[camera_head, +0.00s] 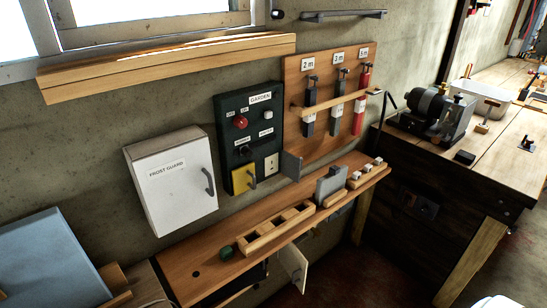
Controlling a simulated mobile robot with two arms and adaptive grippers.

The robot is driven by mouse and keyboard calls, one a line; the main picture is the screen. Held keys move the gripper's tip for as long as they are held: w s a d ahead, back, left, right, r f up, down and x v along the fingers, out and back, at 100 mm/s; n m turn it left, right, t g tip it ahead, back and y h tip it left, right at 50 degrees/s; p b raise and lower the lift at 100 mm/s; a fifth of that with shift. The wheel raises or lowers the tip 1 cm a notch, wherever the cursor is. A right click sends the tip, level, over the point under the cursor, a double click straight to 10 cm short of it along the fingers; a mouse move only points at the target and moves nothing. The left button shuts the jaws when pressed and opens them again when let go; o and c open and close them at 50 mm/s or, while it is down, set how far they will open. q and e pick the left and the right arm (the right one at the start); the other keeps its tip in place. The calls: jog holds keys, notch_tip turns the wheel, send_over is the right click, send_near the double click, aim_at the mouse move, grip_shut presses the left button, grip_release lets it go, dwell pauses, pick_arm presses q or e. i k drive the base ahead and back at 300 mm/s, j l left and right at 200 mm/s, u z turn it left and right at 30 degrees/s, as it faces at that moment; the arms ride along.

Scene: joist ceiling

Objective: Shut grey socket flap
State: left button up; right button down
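A dark control panel (248,132) labelled GARDEN is on the wall. A pale socket (271,165) is at its lower right. A grey flap (291,166) stands out beside the socket's right edge, swung open, so the socket face is uncovered. A yellow flap (243,178) with a dark handle is at the panel's lower left and looks closed. Neither of my grippers is in view.
A white FROST GUARD box (168,190) hangs left of the panel. A tool board (294,90) is to its right. A wooden shelf (205,265) below carries a slotted block (276,228) and a grey upright piece (328,186). A workbench (500,150) stands at right.

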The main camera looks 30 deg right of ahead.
aim_at(292, 165)
jog(key=k+l+u, duration=0.1)
jog(key=l, duration=0.45)
jog(key=k+l+u, duration=0.1)
jog(key=l, duration=0.45)
jog(key=k+l+u, duration=0.1)
jog(key=l, duration=0.45)
jog(key=k+l+u, duration=0.1)
jog(key=l, duration=0.4)
jog(key=k+l+u, duration=0.1)
jog(key=l, duration=0.4)
jog(key=k+l+u, duration=0.1)
jog(key=k+l, duration=0.15)
jog(key=l, duration=0.25)
jog(key=k+l+u, duration=0.1)
jog(key=l, duration=0.4)
jog(key=k+l+u, duration=0.1)
jog(key=k+l, duration=0.2)
jog(key=l, duration=0.15)
jog(key=i+l+u, duration=0.1)
jog(key=i, duration=0.4)
jog(key=i+l+u, duration=0.15)
jog(key=i+l, duration=0.15)
jog(key=i, duration=0.2)
jog(key=i+l+u, duration=0.1)
jog(key=i+l, duration=0.2)
jog(key=i, duration=0.15)
jog(key=i+l+u, duration=0.1)
jog(key=i+l, duration=0.2)
jog(key=i, duration=0.15)
